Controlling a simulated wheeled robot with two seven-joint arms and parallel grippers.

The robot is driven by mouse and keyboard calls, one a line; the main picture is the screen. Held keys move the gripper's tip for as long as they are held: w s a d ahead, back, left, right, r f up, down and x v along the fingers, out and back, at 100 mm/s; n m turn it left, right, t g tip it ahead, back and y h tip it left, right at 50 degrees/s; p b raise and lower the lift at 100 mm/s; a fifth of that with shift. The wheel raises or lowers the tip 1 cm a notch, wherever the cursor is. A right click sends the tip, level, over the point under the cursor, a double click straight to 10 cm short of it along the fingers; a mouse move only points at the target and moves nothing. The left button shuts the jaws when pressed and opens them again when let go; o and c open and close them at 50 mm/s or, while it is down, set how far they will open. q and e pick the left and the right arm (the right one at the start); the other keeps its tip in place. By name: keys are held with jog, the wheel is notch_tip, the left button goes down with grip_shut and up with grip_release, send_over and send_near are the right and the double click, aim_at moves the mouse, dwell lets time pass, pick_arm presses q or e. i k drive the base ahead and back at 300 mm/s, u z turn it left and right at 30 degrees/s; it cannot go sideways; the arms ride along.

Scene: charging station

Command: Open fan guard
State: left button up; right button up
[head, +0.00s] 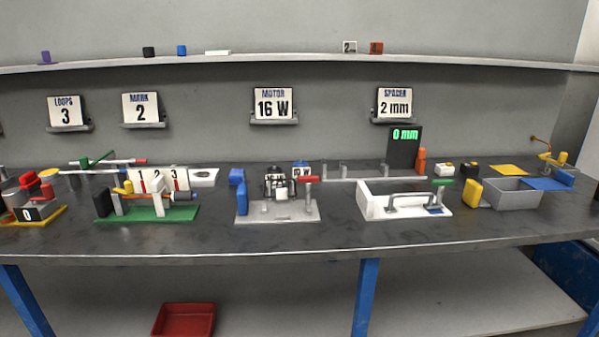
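Neither of my grippers is in the head view. No part is clearly recognisable as the fan guard at this size. A light grey base plate (290,217) stands mid-bench with a small black and silver framed unit (278,182) on it. A blue block (242,199) stands at its left and a post with a red handle (309,180) at its right. I cannot tell whether any guard there is open or shut. A white box-like fixture (378,203) with a grey bar handle and a green-tipped lever (442,182) stands to the right.
A green-based fixture (150,213) and a yellow-based one (50,216) stand at the left. A grey tray (514,194) and a black "0 mm" display (404,148) stand at the right. The dark bench's front strip (300,240) is clear. A red bin (184,319) sits below.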

aim_at(282, 193)
jog(key=z, duration=0.55)
jog(key=k, duration=0.65)
jog(key=u, duration=0.1)
jog(key=i, duration=1.2)
jog(key=u, duration=1.45)
jog(key=i, duration=0.15)
jog(key=u, duration=0.05)
